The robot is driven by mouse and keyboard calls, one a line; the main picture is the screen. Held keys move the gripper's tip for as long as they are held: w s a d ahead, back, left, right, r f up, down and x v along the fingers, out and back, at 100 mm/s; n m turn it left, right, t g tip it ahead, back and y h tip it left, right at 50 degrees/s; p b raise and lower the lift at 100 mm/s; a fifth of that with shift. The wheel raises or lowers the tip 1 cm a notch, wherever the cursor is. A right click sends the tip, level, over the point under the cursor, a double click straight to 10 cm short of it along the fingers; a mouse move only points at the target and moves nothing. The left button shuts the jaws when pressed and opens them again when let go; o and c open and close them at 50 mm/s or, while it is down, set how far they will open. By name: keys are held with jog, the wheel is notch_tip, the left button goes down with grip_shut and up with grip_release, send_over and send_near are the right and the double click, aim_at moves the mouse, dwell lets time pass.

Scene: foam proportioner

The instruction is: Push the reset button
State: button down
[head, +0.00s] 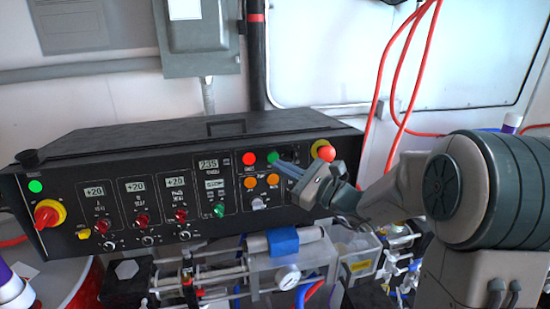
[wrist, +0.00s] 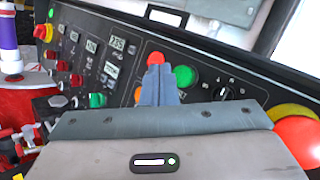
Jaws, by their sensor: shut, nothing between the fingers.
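The black control panel (head: 110,180) carries a red button (head: 249,158) and a green button (head: 272,157), with two orange buttons (head: 250,182) below them. Labels are too small to read, so I cannot tell which is the reset button.
A red emergency knob on yellow (head: 326,152) sits right of my gripper, close to it. A red rotary switch (head: 47,214) is at the panel's left. Pipes, a gauge (head: 288,278) and a blue valve part (head: 283,241) lie below. Red hoses (head: 384,75) hang behind my arm.

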jog(key=shift+w+a+f, duration=0.1)
jog(key=shift+w+a, duration=0.05)
jog(key=shift+w, duration=0.4)
jog(key=shift+w+a+f, duration=0.1)
jog(key=shift+w+a, duration=0.05)
jog(key=shift+w, duration=0.35)
jog(key=shift+w+f+b, duration=0.1)
jog(key=shift+b, duration=0.2)
dwell(1.1)
jog(key=shift+w+a, duration=0.1)
jog(key=shift+w, duration=0.15)
jog(key=shift+w+a+b, duration=0.15)
jog(key=shift+w+b, duration=0.15)
jog(key=shift+w, duration=0.05)
dwell(0.7)
jog(key=shift+s, duration=0.1)
jog(key=shift+s+d, duration=0.25)
jog(key=shift+s, duration=0.45)
jog(key=shift+s+d+r+b, duration=0.15)
jog(key=shift+s+d+r, duration=0.1)
jog(key=shift+s, duration=0.55)
jog(key=shift+s+d+r+b, duration=0.1)
jog(key=shift+s+d, duration=0.1)
jog(key=shift+s, duration=0.55)
jog(key=shift+s+d+r+b, duration=0.15)
jog(key=shift+s+d+r, duration=0.1)
jog(key=shift+s, duration=0.55)
